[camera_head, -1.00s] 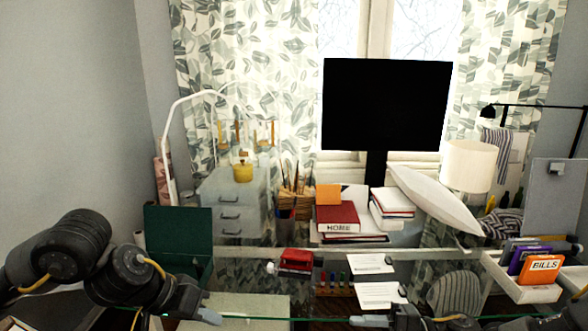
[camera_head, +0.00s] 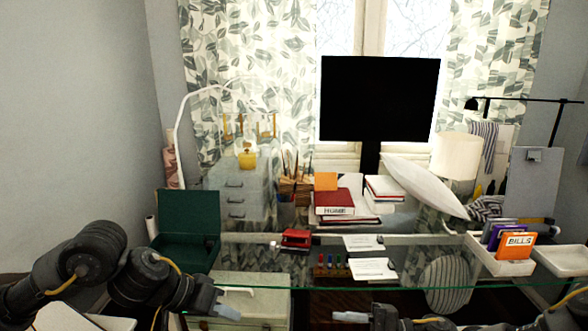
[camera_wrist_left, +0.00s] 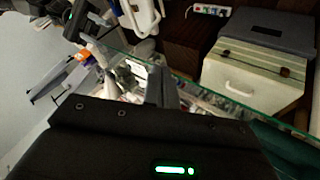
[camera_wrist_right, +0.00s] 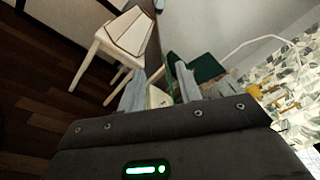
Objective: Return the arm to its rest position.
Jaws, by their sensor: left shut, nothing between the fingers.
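My left arm comes in from the lower left of the head view. Its gripper (camera_head: 225,312) is shut and empty, low in front of the glass desk's edge. In the left wrist view its fingers (camera_wrist_left: 160,88) are together. My right gripper (camera_head: 352,317) shows at the bottom of the head view, with nothing seen in it. In the right wrist view its two fingers (camera_wrist_right: 158,88) stand apart. The rest of the right arm is mostly cut off by the frame.
The glass desk (camera_head: 262,280) holds a green box (camera_head: 190,222), a red stapler-like item (camera_head: 296,240), books (camera_head: 335,202), a monitor (camera_head: 378,100) and a white tray (camera_head: 500,266). A white chair (camera_wrist_right: 122,45) shows in the right wrist view.

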